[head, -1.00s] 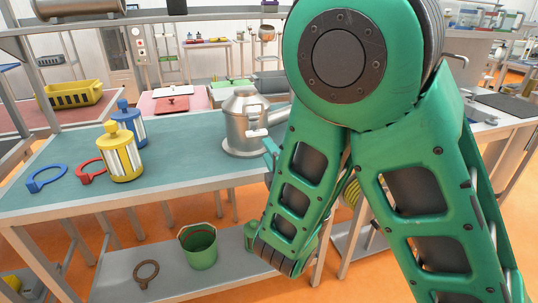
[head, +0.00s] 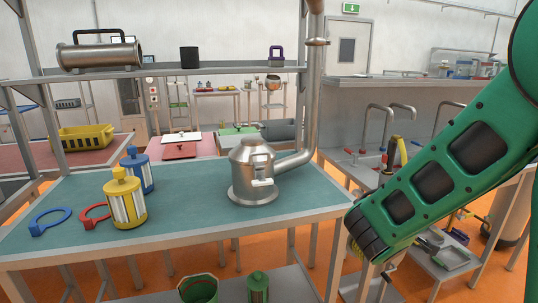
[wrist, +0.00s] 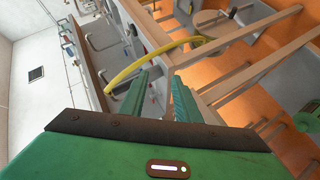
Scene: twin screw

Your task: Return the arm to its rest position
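My green arm (head: 440,190) is on the right side of the head view, over the right end of the teal workbench (head: 300,205) and the sink area. Its lower dark joint (head: 370,235) hangs just past the bench's right corner. I cannot make out the fingers in the head view. In the wrist view my gripper (wrist: 158,82) shows two teal fingers standing apart with nothing between them. A yellow hose (wrist: 150,65) shows beyond the fingertips.
The metal kettle-like vessel (head: 254,175) stands on the bench, left of my arm. A vertical pipe (head: 314,100) and sink taps (head: 375,125) stand nearby.

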